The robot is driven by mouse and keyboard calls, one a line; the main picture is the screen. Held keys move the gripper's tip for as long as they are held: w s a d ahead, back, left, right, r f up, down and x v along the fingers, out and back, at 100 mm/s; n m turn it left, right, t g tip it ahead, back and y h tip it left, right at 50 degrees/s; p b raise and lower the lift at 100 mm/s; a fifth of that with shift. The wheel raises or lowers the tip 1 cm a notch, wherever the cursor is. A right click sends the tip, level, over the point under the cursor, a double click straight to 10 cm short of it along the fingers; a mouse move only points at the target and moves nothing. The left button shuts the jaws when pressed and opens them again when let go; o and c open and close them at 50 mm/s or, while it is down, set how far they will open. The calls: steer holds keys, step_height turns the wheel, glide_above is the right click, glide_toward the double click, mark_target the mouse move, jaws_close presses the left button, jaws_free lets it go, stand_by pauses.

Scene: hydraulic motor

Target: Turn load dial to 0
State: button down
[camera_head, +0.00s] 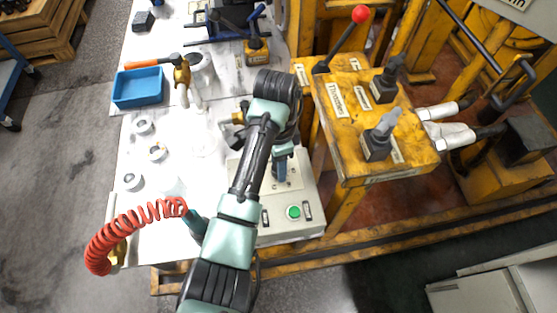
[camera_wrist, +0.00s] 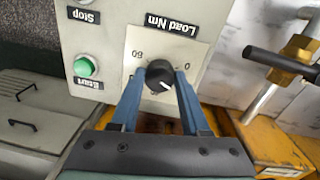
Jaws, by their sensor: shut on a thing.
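The load dial (camera_wrist: 160,76) is a round black knob on a pale square plate under an upside-down "Load Nm" label (camera_wrist: 170,22) in the wrist view. The plate shows "60" left of the knob and "0" to its right. A white pointer mark on the knob points toward the lower right of the picture, not at the 0. My gripper (camera_wrist: 158,80) has its two blue fingers on either side of the knob, shut on it. In the head view my gripper (camera_head: 281,170) reaches down onto the grey control box (camera_head: 270,232); the dial is hidden there.
A green start button (camera_head: 293,212) sits on the box near the dial; it also shows in the wrist view (camera_wrist: 86,67). A yellow lever stand (camera_head: 350,110) rises close on the right. A blue tray (camera_head: 138,88) and metal rings (camera_head: 133,181) lie on the white table.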

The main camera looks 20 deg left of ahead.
steer(key=n+p, duration=0.2)
steer(key=shift+d+r+p, duration=0.1)
steer(key=shift+r+p, duration=0.15)
steer(key=shift+p, duration=0.1)
steer(key=n+p, duration=0.2)
steer(key=n, duration=0.1)
steer(key=shift+p, duration=0.35)
steer(key=n+p, duration=0.2)
steer(key=n, duration=0.1)
steer(key=shift+f, duration=0.1)
steer(key=shift+f+n+p, duration=0.1)
steer(key=shift+n+p, duration=0.85)
steer(key=shift+n, duration=0.65)
steer(key=shift+t, duration=0.3)
steer(key=shift+c, duration=1.9)
jaws_free()
step_height(320, 180, up, 13)
steer(key=shift+a+p, duration=0.3)
steer(key=shift+a, duration=0.15)
